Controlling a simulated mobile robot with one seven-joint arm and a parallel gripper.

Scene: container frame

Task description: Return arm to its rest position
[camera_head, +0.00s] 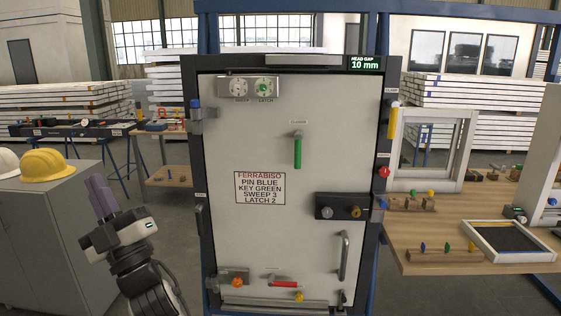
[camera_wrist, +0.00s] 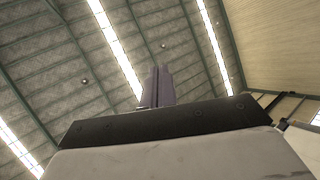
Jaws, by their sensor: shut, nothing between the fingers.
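My gripper (camera_head: 101,196) is at the left in the head view, in front of the grey cabinet and left of the white door panel (camera_head: 300,130). Its purple-grey fingers point upward and are together, with nothing between them. In the wrist view the shut fingers (camera_wrist: 157,86) point up toward the ceiling, and no object is near them. My arm rises from the bottom edge of the head view and is apart from the door panel.
The grey cabinet (camera_head: 40,235) with a yellow helmet (camera_head: 47,165) stands close behind my gripper. The door frame (camera_head: 199,180) is to its right. A wooden workbench (camera_head: 470,215) with keys and a tray is at the far right.

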